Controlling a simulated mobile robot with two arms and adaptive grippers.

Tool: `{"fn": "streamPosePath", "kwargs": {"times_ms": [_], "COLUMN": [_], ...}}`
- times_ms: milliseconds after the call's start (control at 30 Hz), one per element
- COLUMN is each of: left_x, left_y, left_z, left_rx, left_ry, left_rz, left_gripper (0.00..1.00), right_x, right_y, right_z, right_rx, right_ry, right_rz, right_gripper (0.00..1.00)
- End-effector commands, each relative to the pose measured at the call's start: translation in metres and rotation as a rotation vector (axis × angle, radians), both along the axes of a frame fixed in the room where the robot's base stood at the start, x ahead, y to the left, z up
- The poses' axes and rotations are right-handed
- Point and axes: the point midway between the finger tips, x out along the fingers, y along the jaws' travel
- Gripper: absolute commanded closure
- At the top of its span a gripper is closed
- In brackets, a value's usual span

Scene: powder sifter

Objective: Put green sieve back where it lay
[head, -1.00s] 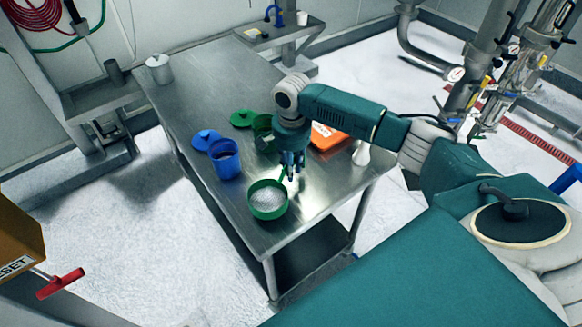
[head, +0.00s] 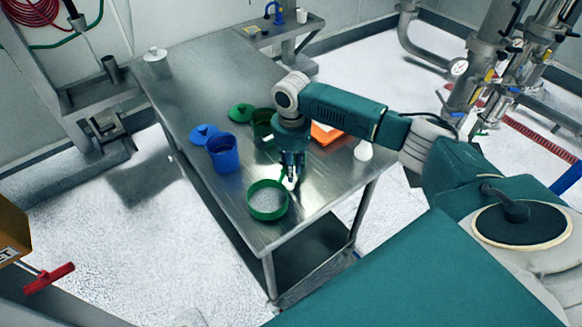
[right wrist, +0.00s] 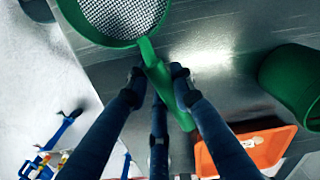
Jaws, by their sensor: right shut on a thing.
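The green sieve (head: 268,200) is round with a pale mesh and a short handle. It is over or on the near end of the steel table (head: 205,75), close to the front edge; I cannot tell whether it touches the top. My right gripper (head: 291,182) points down and is shut on the sieve's handle. In the right wrist view the fingers (right wrist: 157,78) close around the green handle (right wrist: 165,85), with the mesh (right wrist: 122,15) at the top. My left gripper is not in view.
A blue container (head: 223,155), blue lid (head: 204,134), green container (head: 262,124) and green lid (head: 241,112) stand behind the sieve. An orange item (head: 325,134) and a white funnel-like piece (head: 363,150) lie right of my arm. A white pot (head: 157,62) is far back.

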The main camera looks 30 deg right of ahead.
Motion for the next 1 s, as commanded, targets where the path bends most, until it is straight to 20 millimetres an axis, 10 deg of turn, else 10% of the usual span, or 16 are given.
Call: {"fn": "streamPosePath", "kwargs": {"times_ms": [467,500,600,1000], "left_x": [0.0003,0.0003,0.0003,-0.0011], "left_y": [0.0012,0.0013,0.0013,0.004], "left_z": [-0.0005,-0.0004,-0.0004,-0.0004], "left_rx": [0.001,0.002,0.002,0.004], "left_ry": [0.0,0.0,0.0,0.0], "left_rz": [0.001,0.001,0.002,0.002], "left_gripper": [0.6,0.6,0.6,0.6], "right_x": [0.0004,0.0006,0.0005,0.0009], "right_y": [0.0004,0.0004,0.0004,0.0002], "right_z": [-0.0096,-0.0095,-0.0094,-0.0013], "right_rx": [0.001,0.002,0.002,0.001], "right_ry": [-0.001,-0.001,-0.001,-0.002], "right_rz": [0.0,0.0,0.0,0.0], "right_gripper": [1.0,0.74,0.55,0.55]}}
